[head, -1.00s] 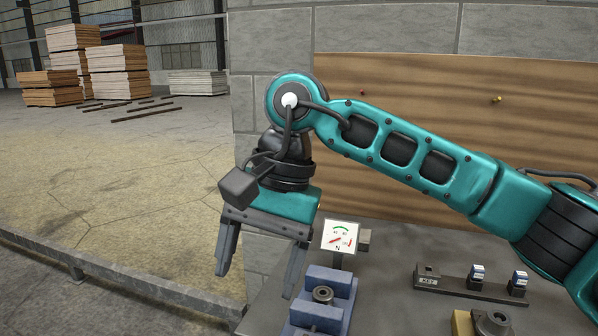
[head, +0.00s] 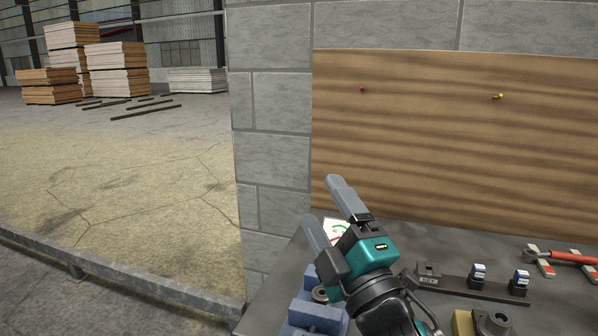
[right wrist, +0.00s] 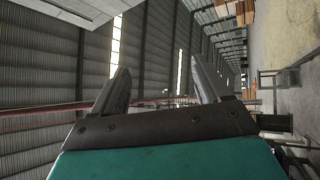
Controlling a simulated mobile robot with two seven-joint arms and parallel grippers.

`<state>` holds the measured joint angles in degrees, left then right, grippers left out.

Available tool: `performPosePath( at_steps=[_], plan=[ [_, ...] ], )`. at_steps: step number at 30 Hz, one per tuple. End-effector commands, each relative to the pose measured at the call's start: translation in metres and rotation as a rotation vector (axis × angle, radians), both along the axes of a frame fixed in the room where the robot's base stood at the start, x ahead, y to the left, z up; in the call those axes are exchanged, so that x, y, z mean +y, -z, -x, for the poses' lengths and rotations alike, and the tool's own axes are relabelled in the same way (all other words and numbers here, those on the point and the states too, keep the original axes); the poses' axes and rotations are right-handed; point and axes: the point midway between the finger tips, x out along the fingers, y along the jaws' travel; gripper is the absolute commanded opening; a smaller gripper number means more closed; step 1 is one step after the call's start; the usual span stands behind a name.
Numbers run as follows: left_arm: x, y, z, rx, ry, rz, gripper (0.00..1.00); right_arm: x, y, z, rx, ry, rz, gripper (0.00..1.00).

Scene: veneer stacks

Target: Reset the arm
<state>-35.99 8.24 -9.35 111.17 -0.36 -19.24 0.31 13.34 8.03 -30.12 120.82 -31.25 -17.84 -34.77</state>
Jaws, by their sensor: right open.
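My right gripper (head: 326,208) is in the lower middle of the head view, in front of the workbench and wooden backboard. Its two grey fingers point up and to the left, spread apart with nothing between them. In the right wrist view the open fingers (right wrist: 158,88) show empty space between them, with the hall's roof and wall beyond. The rest of the right arm is mostly below the head view's lower edge. My left gripper does not show.
A blue fixture (head: 314,315) stands on the grey bench (head: 275,290), partly behind my gripper, which also covers part of a dial card (head: 338,228). A dark rack (head: 455,287) holds blue-topped items. A red-handled tool (head: 572,257) lies at right. Board stacks (head: 118,70) stand far left.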

Motion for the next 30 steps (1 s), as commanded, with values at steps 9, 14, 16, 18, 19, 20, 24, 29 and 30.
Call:
performPosePath(
  at_steps=[9, 14, 16, 18, 19, 20, 24, 29, 30],
  plan=[
    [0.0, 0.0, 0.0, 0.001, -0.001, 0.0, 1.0, -0.115, 0.204, 0.057, 0.967, 0.314, -0.512, 0.76],
    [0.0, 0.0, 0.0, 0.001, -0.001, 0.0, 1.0, -0.14, 0.264, 0.118, 1.279, 0.467, -0.666, 0.76],
    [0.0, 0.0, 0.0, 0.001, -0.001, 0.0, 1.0, -0.148, 0.281, 0.142, 1.378, 0.525, -0.714, 0.76],
    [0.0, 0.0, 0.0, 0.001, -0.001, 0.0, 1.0, -0.153, 0.293, 0.165, 1.466, 0.579, -0.753, 0.76],
    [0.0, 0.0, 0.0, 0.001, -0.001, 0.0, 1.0, -0.156, 0.298, 0.175, 1.499, 0.603, -0.767, 0.76],
    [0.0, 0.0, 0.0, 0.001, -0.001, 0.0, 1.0, -0.157, 0.303, 0.184, 1.534, 0.625, -0.782, 0.76],
    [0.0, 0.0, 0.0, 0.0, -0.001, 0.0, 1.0, -0.165, 0.318, 0.227, 1.677, 0.729, -0.839, 0.76],
    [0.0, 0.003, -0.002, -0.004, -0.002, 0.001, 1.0, -0.167, 0.335, 0.243, 1.728, 0.762, -0.878, 0.76],
    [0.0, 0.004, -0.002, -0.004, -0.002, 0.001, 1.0, -0.166, 0.34, 0.238, 1.712, 0.746, -0.882, 0.76]
  ],
)
